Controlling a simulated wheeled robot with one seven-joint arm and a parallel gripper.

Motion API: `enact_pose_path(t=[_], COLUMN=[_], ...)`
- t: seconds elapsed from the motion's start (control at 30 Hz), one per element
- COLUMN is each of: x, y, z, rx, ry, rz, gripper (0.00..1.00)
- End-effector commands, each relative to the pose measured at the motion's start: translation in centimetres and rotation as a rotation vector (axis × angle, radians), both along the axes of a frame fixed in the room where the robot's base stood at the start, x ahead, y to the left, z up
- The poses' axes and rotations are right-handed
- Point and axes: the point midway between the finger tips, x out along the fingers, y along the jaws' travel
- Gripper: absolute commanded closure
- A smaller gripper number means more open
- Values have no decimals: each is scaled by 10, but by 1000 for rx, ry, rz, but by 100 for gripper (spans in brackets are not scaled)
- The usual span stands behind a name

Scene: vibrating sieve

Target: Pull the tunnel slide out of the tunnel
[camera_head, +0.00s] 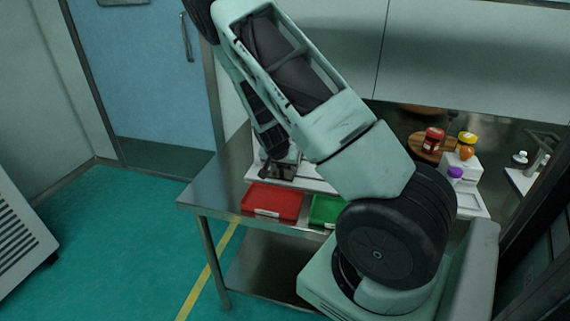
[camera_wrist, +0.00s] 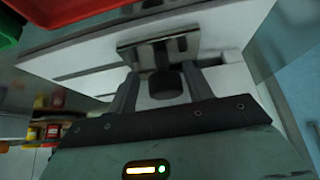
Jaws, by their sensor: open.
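My gripper (camera_wrist: 160,88) is open in the wrist view, with one finger on each side of a dark round knob (camera_wrist: 165,84). The knob is on a dark stem in front of a shiny metal plate (camera_wrist: 184,45), which looks like the front of the tunnel slide. The plate sits against a white housing (camera_wrist: 90,78), likely the tunnel. I cannot tell whether the fingers touch the knob. In the head view my gripper (camera_head: 279,170) is low over the table by the white housing (camera_head: 318,182), and my arm hides much of it.
A red tray (camera_head: 272,201) and a green tray (camera_head: 325,211) sit at the front of the metal table (camera_head: 215,190). At the right, a round wooden board (camera_head: 423,150) holds a red-lidded jar (camera_head: 433,138). A white block (camera_head: 462,164) with small bottles is close by.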

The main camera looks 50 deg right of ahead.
Motion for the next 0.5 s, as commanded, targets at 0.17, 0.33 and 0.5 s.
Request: enact_pose_path(t=[0.17, 0.33, 0.5], x=[-10, -20, -28], y=[-5, -8, -12], z=[0, 0, -1], rx=[0, 1, 0], ry=[-1, 0, 0], rz=[-2, -3, -2], gripper=[49, 49, 49])
